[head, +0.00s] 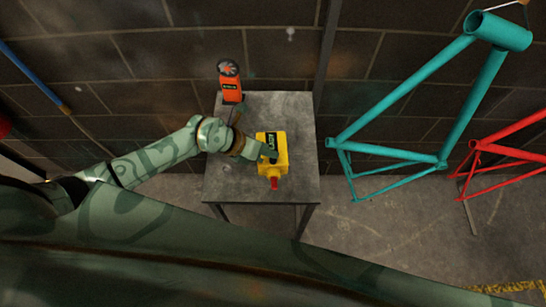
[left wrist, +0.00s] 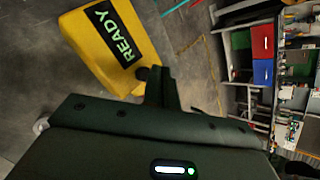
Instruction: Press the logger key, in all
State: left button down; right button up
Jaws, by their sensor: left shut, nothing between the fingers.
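A yellow box (head: 281,165), seemingly the logger, sits on the grey table (head: 225,180). Its dark display reads READY in the left wrist view (left wrist: 116,34). A red piece (head: 274,183) sticks out at its near end; I cannot tell whether this is the key. My left gripper (head: 270,154) is shut and empty, over or beside the box's left part, hiding some of it. In the left wrist view its fingertips (left wrist: 150,74) are at the box's edge; I cannot tell whether they touch it. My right gripper is not in view.
An orange device with a round fan-like head (head: 231,88) stands at the table's back left. A teal bicycle frame (head: 400,100) and a red frame (head: 500,150) hang to the right. The table's right side and near left part are clear.

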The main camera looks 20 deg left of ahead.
pick_arm(q)
jog(key=shift+f, duration=0.1)
dwell(0.6)
jog(key=shift+f, duration=0.3)
jog(key=shift+f+b, duration=0.4)
jog(key=shift+f, duration=0.1)
dwell(0.6)
dwell(0.3)
jog(key=shift+r+p, duration=1)
jog(key=shift+p, duration=0.1)
notch_tip(320, 180, up, 5)
jog(key=p, duration=0.5)
jog(key=shift+f, duration=0.1)
